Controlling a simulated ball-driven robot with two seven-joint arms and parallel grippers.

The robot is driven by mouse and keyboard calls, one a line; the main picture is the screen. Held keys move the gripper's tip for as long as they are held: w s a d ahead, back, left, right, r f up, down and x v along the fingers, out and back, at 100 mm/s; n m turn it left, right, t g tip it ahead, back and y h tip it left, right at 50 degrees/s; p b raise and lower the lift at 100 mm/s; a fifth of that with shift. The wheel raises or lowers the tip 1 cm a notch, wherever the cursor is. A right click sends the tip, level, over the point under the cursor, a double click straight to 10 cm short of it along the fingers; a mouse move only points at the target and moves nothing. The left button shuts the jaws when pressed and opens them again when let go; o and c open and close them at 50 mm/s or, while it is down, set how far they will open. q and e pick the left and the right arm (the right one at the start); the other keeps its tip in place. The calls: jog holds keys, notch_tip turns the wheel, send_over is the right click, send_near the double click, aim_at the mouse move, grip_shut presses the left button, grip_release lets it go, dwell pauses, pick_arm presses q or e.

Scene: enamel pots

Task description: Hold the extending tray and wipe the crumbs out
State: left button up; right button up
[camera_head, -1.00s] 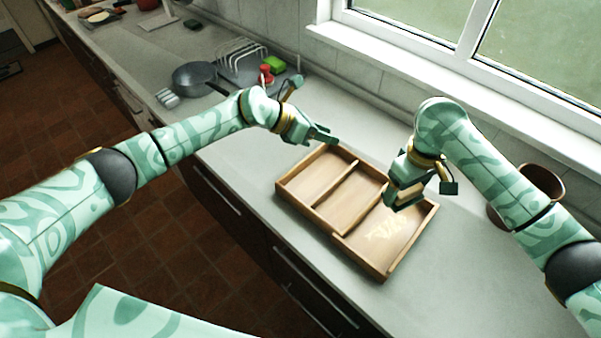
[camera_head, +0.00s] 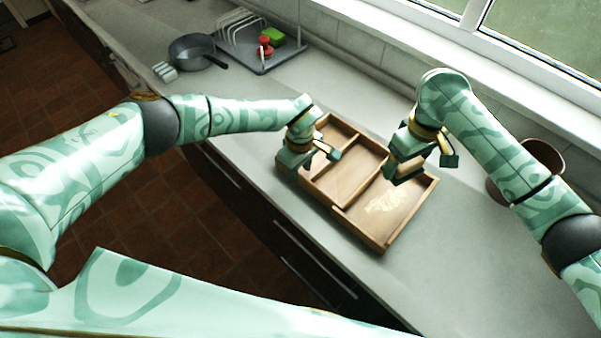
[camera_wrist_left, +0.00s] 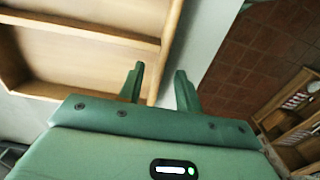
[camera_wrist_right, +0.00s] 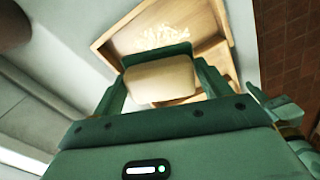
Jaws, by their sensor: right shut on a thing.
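The wooden tray (camera_head: 365,238) lies on the grey counter, with dividers making several compartments. Pale crumbs (camera_head: 384,202) lie in its near-right compartment; they also show in the right wrist view (camera_wrist_right: 160,38). My left gripper (camera_head: 314,162) is open at the tray's left side. In the left wrist view its fingers (camera_wrist_left: 160,88) are spread, with a tray wall end (camera_wrist_left: 165,50) close to one finger; I cannot tell whether they touch. My right gripper (camera_head: 420,170) is shut on a beige block-like wiper (camera_wrist_right: 160,80), above the tray's right part. Its underside is hidden.
A brown pot (camera_head: 540,158) stands behind my right arm. A grey pan (camera_head: 190,50) and a grey rack tray (camera_head: 262,58) with red and green items stand at the back left. The window wall bounds the counter.

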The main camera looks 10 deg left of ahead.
aim_at(300, 174)
pick_arm(q)
jog(key=shift+f, duration=1.6)
grip_shut()
